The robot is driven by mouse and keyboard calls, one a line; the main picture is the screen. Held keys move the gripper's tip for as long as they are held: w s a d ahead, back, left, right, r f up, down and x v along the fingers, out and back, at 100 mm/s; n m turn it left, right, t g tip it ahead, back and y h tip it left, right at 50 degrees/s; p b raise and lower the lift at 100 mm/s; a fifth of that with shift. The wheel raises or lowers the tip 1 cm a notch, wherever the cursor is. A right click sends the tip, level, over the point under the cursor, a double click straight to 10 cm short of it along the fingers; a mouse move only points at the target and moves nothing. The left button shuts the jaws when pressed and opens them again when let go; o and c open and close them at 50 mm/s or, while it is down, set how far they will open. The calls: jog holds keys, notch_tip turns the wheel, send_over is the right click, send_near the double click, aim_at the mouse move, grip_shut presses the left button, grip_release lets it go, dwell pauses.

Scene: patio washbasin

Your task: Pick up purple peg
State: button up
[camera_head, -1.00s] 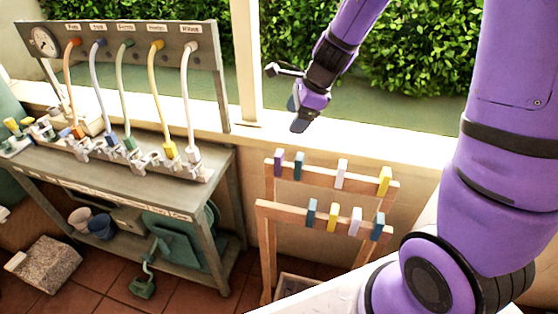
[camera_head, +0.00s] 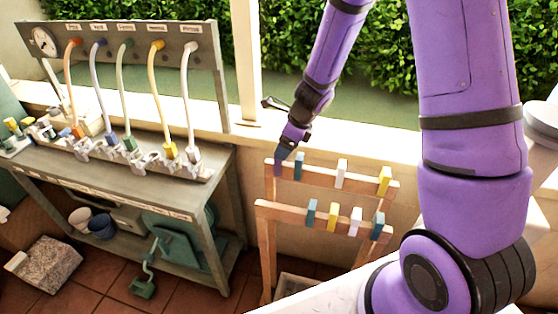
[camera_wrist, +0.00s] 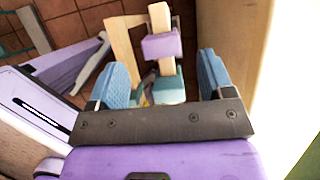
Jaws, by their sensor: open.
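The purple peg (camera_head: 278,168) sits at the left end of the upper rail of a wooden rack (camera_head: 319,177). In the wrist view, the purple peg (camera_wrist: 161,47) straddles the rail beyond my fingertips, roughly centred between them sideways. My gripper (camera_head: 283,154) is just above the left end of the rail, tilted downward, and partly covers the peg's top in the head view. In the wrist view, my gripper (camera_wrist: 163,70) has its two blue finger pads wide apart with nothing held. A teal peg (camera_wrist: 168,88) shows nearer to my palm.
A teal peg (camera_head: 298,166) is close on the right of the purple one. A white peg (camera_head: 341,174) and a yellow peg (camera_head: 385,181) follow. Several pegs hang on the lower rail (camera_head: 268,208). A ledge (camera_head: 400,152) runs behind; a hose bench (camera_head: 215,165) stands left.

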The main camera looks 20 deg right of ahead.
aim_at(279, 163)
jog(key=shift+x, duration=2.5)
jog(key=shift+d, duration=0.1)
jog(key=c, duration=1)
